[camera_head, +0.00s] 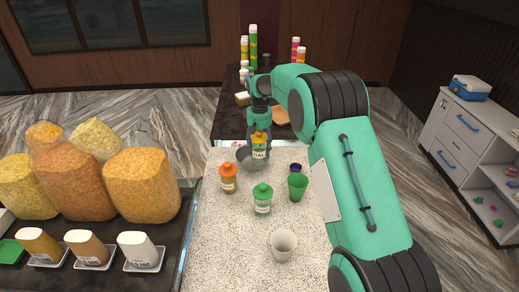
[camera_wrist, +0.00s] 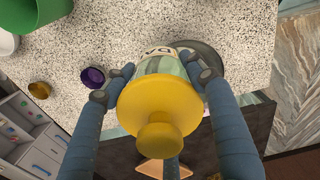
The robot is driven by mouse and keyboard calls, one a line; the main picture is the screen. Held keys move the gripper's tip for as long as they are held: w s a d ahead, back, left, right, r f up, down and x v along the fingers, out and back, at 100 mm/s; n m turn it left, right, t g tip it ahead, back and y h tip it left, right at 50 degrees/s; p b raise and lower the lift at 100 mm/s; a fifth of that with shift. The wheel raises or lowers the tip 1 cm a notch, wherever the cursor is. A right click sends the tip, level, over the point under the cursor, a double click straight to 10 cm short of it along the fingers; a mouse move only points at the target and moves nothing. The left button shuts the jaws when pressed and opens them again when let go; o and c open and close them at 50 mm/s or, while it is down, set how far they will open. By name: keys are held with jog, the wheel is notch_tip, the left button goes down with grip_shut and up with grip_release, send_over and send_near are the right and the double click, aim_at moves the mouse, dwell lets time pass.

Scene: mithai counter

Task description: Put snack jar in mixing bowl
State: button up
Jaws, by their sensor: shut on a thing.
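The snack jar (camera_head: 259,153) has a yellow lid and a pale label with dark letters. My gripper (camera_head: 260,145) is shut on it and holds it upright on the counter's far side. In the wrist view the yellow lid (camera_wrist: 160,103) faces the camera, with a finger on each side of the jar. The grey mixing bowl (camera_head: 246,161) is just behind or under the jar in the head view. In the wrist view part of its rim (camera_wrist: 211,58) shows beside the jar. The jar hides much of the bowl, and I cannot tell whether they touch.
An orange-lidded jar (camera_head: 228,180) and a green-lidded jar (camera_head: 262,201) stand nearer on the speckled counter (camera_head: 225,255). A green cup (camera_head: 297,188), a white cup (camera_head: 283,245) and a small purple cup (camera_head: 295,167) are to the right. The counter's near left is clear.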

aim_at(260, 131)
jog(key=shift+f, duration=0.55)
jog(key=shift+f, duration=0.55)
jog(key=o, duration=1.6)
jog(key=shift+c, duration=0.2)
jog(key=shift+r, duration=0.1)
notch_tip(260, 131, up, 11)
jog(key=shift+r+b, duration=0.2)
jog(key=shift+b, duration=0.6)
jog(key=shift+r, duration=0.65)
jog(key=shift+r, duration=0.1)
